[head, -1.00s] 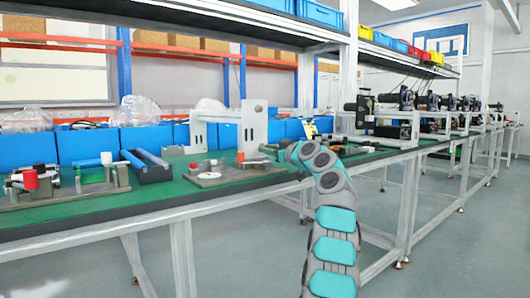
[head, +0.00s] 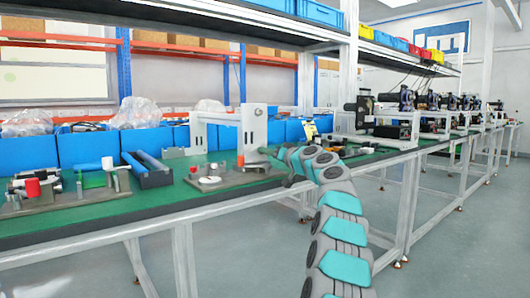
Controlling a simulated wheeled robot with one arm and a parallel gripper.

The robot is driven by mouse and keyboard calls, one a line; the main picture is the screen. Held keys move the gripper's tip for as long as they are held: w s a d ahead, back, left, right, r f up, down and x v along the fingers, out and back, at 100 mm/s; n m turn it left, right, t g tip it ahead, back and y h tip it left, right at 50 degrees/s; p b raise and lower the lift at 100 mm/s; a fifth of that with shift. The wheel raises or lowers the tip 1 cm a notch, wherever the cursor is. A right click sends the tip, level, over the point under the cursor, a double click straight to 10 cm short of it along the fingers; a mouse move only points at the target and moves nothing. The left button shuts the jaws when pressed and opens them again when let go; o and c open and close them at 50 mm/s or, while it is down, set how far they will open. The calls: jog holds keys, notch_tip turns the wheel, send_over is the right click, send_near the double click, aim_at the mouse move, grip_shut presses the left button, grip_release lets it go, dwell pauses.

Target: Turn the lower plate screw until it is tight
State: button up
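A white upright plate (head: 252,125) stands at the right end of a grey fixture base (head: 235,178) on the bench. Small round features show on the plate, but I cannot make out which is the lower screw. My grey and teal arm reaches from the lower right to the fixture. The end of my arm, with my gripper (head: 268,151), is just right of the plate's lower part. It is small and partly hidden by my own links, so I cannot tell whether it touches a screw or how its fingers stand.
A second fixture (head: 75,198) with a red cap and a dark cylinder sits at left. A blue-railed holder (head: 147,168) stands between the fixtures. Blue bins (head: 86,147) line the back of the green bench (head: 150,203). More machines stand at right; the aisle floor is clear.

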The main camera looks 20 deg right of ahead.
jog(key=shift+o, duration=1)
